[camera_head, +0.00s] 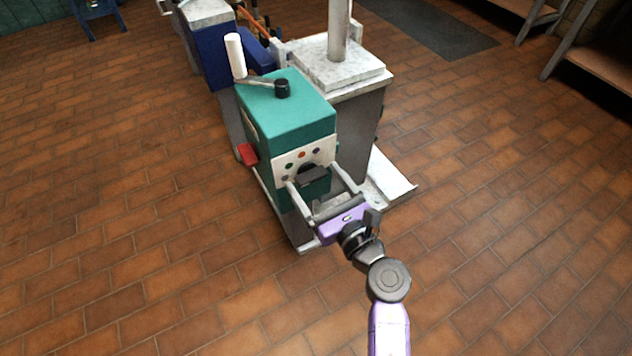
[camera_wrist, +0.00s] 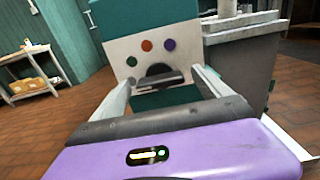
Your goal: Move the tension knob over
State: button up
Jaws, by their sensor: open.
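A teal machine (camera_head: 290,100) stands in the middle of the head view, with a pale front panel carrying several small coloured dots. Low on that panel is a dark rounded part that looks like the tension knob (camera_head: 312,171); in the wrist view this knob (camera_wrist: 159,71) shows as a dark half-round with a grey bar across its lower part. My gripper (camera_head: 313,176) is open in front of the panel. Its two pale fingers reach toward the panel, one on each side of the knob, and in the wrist view the gripper (camera_wrist: 164,75) frames it. I cannot tell whether either finger touches.
A white-handled crank (camera_head: 236,56) sits on the machine's top, and a red part (camera_head: 247,154) sticks out on its left side. A grey pedestal (camera_head: 340,75) with a pale post stands close behind it. The brick floor is clear on both sides.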

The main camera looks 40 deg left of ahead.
jog(key=shift+w+a, duration=0.1)
jog(key=shift+a, duration=0.2)
jog(key=c, duration=1.4)
jog(key=shift+o, duration=0.2)
